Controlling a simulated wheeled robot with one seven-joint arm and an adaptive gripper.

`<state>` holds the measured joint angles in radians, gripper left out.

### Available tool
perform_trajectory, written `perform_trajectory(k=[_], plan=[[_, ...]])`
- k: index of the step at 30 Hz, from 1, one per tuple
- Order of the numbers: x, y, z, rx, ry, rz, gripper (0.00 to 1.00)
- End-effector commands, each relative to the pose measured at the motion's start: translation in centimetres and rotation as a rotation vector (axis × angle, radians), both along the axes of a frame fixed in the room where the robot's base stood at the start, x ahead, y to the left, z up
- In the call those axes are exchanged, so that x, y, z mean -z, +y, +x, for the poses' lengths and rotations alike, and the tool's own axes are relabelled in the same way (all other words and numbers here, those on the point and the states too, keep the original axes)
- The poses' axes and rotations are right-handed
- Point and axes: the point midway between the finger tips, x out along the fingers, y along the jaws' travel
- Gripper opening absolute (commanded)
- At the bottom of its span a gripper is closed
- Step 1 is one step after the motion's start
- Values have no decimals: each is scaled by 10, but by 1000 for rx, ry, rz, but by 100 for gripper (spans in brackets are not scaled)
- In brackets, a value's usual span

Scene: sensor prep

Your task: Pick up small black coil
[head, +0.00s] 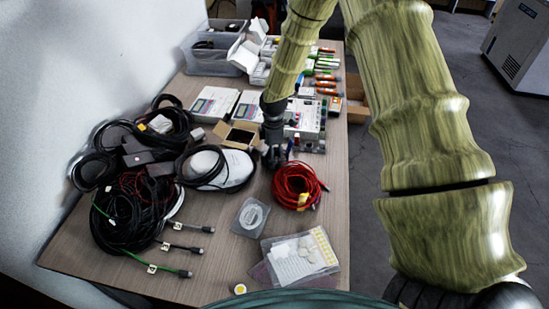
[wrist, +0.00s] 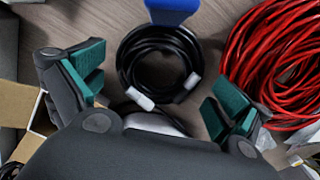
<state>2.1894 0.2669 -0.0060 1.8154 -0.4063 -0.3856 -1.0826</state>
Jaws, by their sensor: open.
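The small black coil (wrist: 126,62) lies on the wooden table in the wrist view. It is a tight ring of black cable with white connector ends at its lower side. My gripper (wrist: 157,92) is open, its green-padded fingers to the left and right of the coil's lower part, with nothing held between them. In the head view my gripper (head: 273,157) is low over the table, left of the red cable coil (head: 290,187). The small coil cannot be made out clearly there, around my dark fingers.
The red coil (wrist: 275,60) lies close right of my right finger. A blue object (wrist: 172,10) is just beyond the small coil. An open cardboard box (head: 238,135) is close to my gripper's left. Larger black cables (head: 125,205) fill the table's left.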

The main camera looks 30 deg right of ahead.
Motion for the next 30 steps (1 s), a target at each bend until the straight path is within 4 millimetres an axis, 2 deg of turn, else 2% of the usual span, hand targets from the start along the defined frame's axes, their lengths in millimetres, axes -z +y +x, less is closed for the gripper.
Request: perform_trajectory(k=[6,15,17,22,30], plan=[[16,0,0,0,-1,0,100],[19,0,1,1,-1,0,100],[19,0,0,1,-1,0,93],[19,-1,0,1,-1,0,62],[19,-1,0,1,-1,0,60]])
